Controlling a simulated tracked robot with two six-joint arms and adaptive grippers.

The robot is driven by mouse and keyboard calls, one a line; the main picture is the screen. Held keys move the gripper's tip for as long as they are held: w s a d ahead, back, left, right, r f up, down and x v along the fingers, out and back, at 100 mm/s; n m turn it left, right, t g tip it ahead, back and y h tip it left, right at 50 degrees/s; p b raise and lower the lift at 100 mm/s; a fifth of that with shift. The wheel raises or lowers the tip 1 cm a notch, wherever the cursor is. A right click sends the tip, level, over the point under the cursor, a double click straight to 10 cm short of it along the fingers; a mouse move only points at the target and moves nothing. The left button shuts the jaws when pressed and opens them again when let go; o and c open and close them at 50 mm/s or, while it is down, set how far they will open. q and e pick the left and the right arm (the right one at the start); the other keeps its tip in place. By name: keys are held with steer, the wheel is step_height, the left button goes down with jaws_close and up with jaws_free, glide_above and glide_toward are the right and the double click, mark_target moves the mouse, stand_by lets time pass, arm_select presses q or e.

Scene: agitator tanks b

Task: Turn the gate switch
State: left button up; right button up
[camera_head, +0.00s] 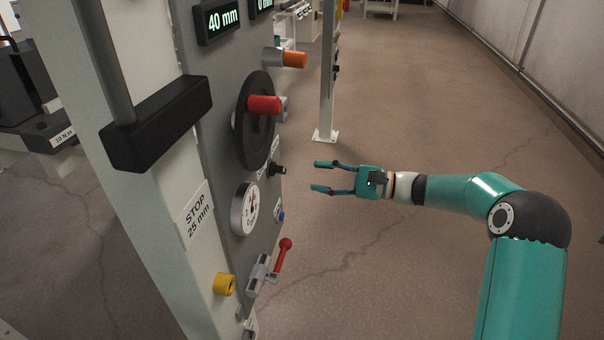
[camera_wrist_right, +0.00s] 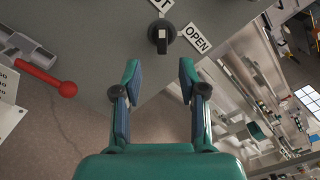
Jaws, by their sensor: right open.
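The gate switch (camera_head: 278,169) is a small black rotary knob on the grey panel, to the right of and below the black handwheel. In the right wrist view the black knob (camera_wrist_right: 162,37) has a pale mark and sits between a partly cut-off label and a label (camera_wrist_right: 197,38) reading OPEN. My right gripper (camera_head: 322,177) is open and empty, its fingers pointing left at the panel, a short gap from the knob. In the wrist view its fingertips (camera_wrist_right: 160,72) lie below the knob, on either side of it. My left gripper is not in view.
The panel carries a black handwheel (camera_head: 256,120) with a red grip, a round gauge (camera_head: 244,209), a red-knobbed lever (camera_head: 284,246), a yellow part (camera_head: 224,285) and an orange-tipped part (camera_head: 294,59). A white post (camera_head: 327,90) stands behind. The floor on the right is clear.

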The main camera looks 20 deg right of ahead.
steer(key=shift+v, duration=1.2)
steer(key=s+a+f+n+g+h, duration=0.1)
steer(key=s+a+f+g+h, duration=0.15)
steer(key=f, duration=0.65)
steer(key=s+a+f+g+h, duration=0.15)
steer(key=s+a+f, duration=0.25)
steer(key=f, duration=0.4)
steer(key=s+a+f+n+g+h, duration=0.1)
steer(key=s+a+f+g+h, duration=0.2)
steer(key=f, duration=0.6)
steer(key=s+a+f+n+g+h, duration=0.15)
steer(key=s+a+f+n, duration=0.35)
steer(key=s, duration=0.5)
steer(key=s+a+f+n+g+h, duration=0.1)
steer(key=s+a+f+n+h, duration=0.15)
steer(key=s+f+n, duration=0.5)
step_height(320, 180, up, 30)
steer(key=s+p, duration=0.2)
steer(key=p, duration=2.8)
steer(key=shift+d+m, duration=0.15)
steer(key=shift+m, duration=0.3)
